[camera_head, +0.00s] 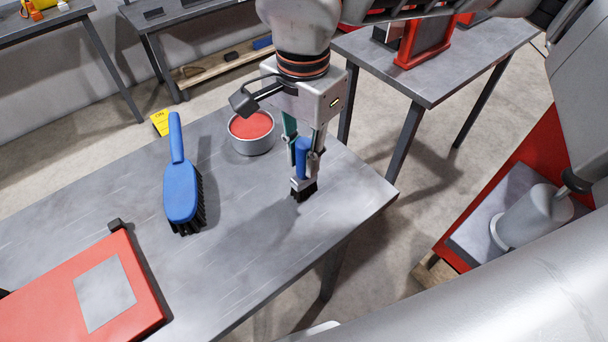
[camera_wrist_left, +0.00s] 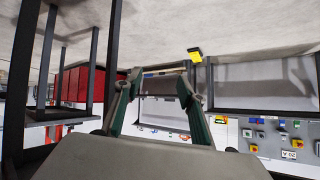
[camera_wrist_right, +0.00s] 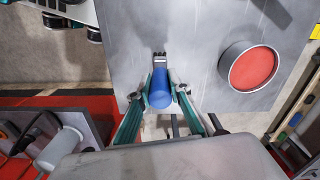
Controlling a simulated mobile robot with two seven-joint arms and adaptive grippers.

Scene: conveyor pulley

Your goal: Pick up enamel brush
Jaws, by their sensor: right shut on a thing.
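The enamel brush has a blue handle (camera_head: 302,157), a silver ferrule and black bristles. It is upright, bristles down, at the right end of the grey table (camera_head: 240,270). My right gripper (camera_head: 306,160) points down and is shut on the blue handle. The right wrist view shows the handle (camera_wrist_right: 159,89) between both fingers. I cannot tell whether the bristles touch the table. My left gripper (camera_wrist_left: 161,88) is open and empty in its wrist view, away from the brush, and is not seen in the head view.
A round tin of red paint (camera_head: 252,139) stands just left of my right gripper. A large blue hand brush (camera_head: 180,190) and a red case (camera_head: 60,300) are farther left. Another table (camera_head: 450,65) with red equipment stands behind to the right.

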